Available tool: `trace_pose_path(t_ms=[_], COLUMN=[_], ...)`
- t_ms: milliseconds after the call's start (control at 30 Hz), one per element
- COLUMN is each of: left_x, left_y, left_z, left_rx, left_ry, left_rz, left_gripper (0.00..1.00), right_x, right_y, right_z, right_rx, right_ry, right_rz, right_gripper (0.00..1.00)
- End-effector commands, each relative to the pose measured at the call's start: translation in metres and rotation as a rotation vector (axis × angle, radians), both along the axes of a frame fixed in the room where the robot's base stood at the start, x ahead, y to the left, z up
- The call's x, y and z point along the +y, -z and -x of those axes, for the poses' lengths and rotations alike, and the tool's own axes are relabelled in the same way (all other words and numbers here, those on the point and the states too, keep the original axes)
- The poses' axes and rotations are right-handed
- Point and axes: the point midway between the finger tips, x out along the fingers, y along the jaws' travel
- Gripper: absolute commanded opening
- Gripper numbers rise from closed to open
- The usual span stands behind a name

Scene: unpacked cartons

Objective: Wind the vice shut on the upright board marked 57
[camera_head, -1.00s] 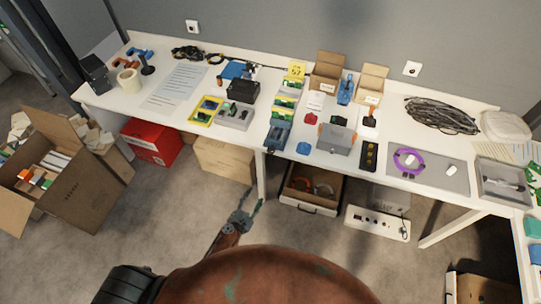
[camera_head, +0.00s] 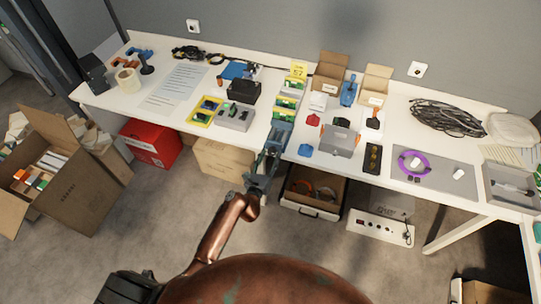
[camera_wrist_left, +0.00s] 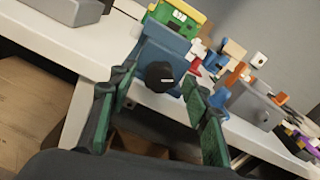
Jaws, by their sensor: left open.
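The blue vice (camera_head: 282,130) stands at the table's front edge. In the left wrist view its blue body (camera_wrist_left: 165,45) shows with a round black knob (camera_wrist_left: 160,77) facing me. A green board with yellow parts (camera_wrist_left: 180,17) stands upright behind the vice body; I cannot read a number on it. A yellow card marked 57 (camera_head: 298,68) stands at the back of that row. My left gripper (camera_head: 271,153) is open in front of the vice, its fingers on either side of the knob in the wrist view. I cannot tell whether they touch it. My right gripper is not seen.
A grey box (camera_head: 340,141) and a small blue item (camera_head: 305,150) lie right of the vice. A yellow tray (camera_head: 205,110) and a grey tray (camera_head: 235,118) lie left. The front floor is clear.

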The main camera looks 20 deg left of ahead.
Motion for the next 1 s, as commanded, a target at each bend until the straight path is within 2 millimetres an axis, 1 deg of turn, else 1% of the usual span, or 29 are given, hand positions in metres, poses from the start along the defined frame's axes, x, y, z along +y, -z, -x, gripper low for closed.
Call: trace_pose_path(t_ms=[100,367,900,967,1000], left_x=[0.0001,0.0001,0.0002,0.0002,0.0002], left_y=[0.0002,-0.0001,0.0000,0.0001,0.0001], left_z=[-0.0057,-0.0062,-0.0060,-0.0060,-0.0060], left_rx=[0.000,0.000,0.000,0.000,0.000], left_ry=[0.000,0.000,0.000,0.000,0.000], left_rz=[-0.001,-0.002,-0.003,-0.003,-0.003], left_gripper=[0.44,0.43,0.06,0.02,0.02], right_x=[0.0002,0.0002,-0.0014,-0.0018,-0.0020], right_y=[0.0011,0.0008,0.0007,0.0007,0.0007], right_z=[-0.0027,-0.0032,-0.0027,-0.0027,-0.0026], right_rx=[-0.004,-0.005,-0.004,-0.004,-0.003], right_ry=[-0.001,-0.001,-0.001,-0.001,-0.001], right_rz=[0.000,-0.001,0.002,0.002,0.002], right_gripper=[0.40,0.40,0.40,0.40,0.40])
